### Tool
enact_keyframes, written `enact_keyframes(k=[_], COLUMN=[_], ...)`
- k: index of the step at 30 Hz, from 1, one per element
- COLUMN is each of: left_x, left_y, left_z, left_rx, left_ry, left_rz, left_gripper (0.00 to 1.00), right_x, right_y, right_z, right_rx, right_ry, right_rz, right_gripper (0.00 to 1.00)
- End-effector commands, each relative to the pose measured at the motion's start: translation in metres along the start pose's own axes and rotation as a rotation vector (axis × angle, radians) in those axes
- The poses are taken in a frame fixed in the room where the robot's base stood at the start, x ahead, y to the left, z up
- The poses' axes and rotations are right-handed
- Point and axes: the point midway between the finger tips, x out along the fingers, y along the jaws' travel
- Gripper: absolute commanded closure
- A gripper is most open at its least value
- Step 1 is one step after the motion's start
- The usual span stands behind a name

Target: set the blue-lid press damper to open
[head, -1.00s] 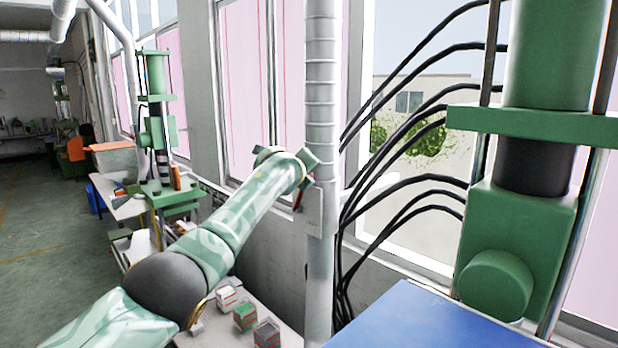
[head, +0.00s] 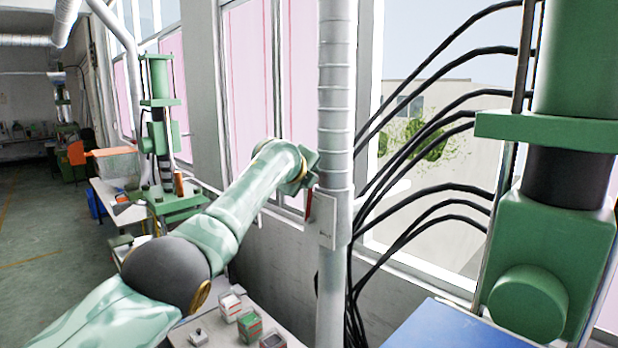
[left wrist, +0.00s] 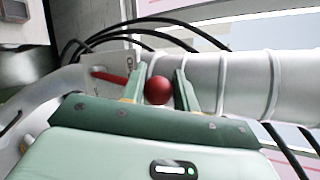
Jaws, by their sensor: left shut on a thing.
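The blue-lid press shows in the head view at right, with a flat blue lid (head: 440,330) below its green body. Beside it is a silver ribbed duct (head: 335,95). The duct carries a pale damper plate (head: 324,222) with a red lever (head: 309,204). My left gripper (head: 309,168) is at the duct's left side, just above the plate. In the left wrist view, my left gripper (left wrist: 160,88) is shut on the lever's red ball knob (left wrist: 158,91), one finger on each side. The lever's red rod (left wrist: 108,77) runs left over the plate. My right gripper is not in view.
Black hoses (head: 420,160) arc between the duct and the press's green column (head: 548,250). Another green press (head: 160,140) stands farther back by the windows. The floor at left is clear.

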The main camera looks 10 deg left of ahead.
Motion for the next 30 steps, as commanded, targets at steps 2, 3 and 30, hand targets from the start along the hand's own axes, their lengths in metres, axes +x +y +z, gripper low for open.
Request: enact_keyframes(k=[2,3,30], left_x=[0.0054,0.0053,0.0042], left_y=[0.0141,0.0141,0.0131], left_z=[-0.004,-0.0042,-0.007], left_rx=[-0.006,-0.008,-0.039], left_ry=[0.011,0.013,0.035], left_rz=[0.03,0.031,0.04], left_gripper=[1.0,1.0,1.0], right_x=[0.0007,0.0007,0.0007], right_y=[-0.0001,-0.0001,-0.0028], right_z=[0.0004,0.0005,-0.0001], right_rx=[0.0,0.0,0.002], right_ry=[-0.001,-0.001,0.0], right_rz=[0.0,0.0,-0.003], right_gripper=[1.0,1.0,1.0])
